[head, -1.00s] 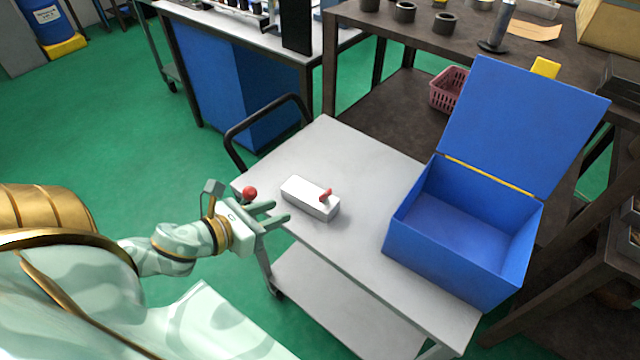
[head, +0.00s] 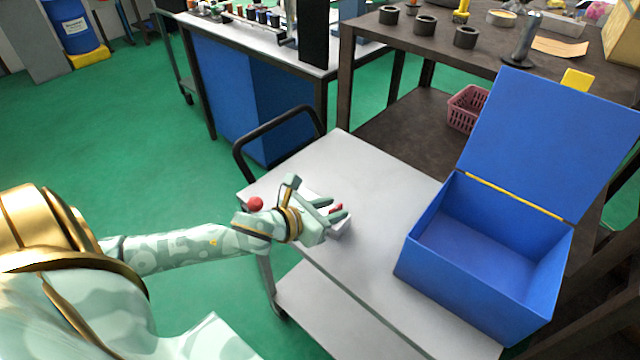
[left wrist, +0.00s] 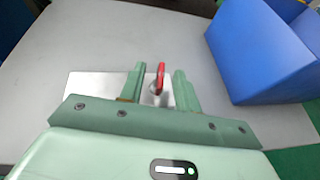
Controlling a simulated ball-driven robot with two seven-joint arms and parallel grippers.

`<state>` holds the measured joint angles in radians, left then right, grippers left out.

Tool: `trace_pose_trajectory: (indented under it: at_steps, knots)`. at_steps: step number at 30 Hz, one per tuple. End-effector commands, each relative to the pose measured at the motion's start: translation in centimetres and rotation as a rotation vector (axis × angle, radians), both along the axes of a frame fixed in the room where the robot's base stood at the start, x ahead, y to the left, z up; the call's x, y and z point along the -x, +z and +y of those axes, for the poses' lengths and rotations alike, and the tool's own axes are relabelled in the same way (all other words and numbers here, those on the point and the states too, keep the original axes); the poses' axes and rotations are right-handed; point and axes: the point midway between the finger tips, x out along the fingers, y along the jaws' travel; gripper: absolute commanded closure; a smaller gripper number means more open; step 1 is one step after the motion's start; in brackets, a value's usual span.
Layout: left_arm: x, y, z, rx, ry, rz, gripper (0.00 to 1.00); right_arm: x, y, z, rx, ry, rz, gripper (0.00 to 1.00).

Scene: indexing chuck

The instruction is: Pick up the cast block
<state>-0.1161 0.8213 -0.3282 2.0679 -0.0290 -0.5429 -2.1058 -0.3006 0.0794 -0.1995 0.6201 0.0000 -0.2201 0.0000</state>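A pale, oblong block (head: 343,228) with a red peg on top lies on the grey cart (head: 370,250); it is the only block I see there, so I take it as the cast block. My left gripper (head: 337,208) is over it and hides most of it in the head view. In the left wrist view, the block (left wrist: 95,85) lies beneath the fingers. The left gripper (left wrist: 159,72) is open, and the red peg (left wrist: 160,76) stands between its fingers, with gaps showing on both sides. My right gripper is not in view.
An open blue box (head: 480,255) with its lid raised stands on the cart to the right. A red ball (head: 255,204) is at the cart's left corner, near the black handle (head: 240,150). A dark workbench (head: 400,55) stands behind. The cart top between block and box is clear.

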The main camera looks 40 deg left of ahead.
Motion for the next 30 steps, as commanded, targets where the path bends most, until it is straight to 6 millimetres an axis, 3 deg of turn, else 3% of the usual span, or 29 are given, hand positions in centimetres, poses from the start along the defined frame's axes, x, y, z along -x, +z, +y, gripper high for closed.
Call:
trace_pose_trajectory:
  at_steps: [4,12,16,30]
  knots:
    - [-1.9,-1.1,-0.5,0.001,-0.001,0.001,0.67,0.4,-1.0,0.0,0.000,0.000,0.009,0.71]
    - [-2.3,-1.0,-0.6,-0.001,-0.001,0.002,0.67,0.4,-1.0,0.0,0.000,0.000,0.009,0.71]
    - [-2.3,-1.0,-0.6,-0.001,-0.001,0.001,1.00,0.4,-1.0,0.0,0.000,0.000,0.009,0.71]
    - [-2.3,-1.0,-0.6,-0.001,-0.001,0.001,1.00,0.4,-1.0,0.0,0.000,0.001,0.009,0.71]
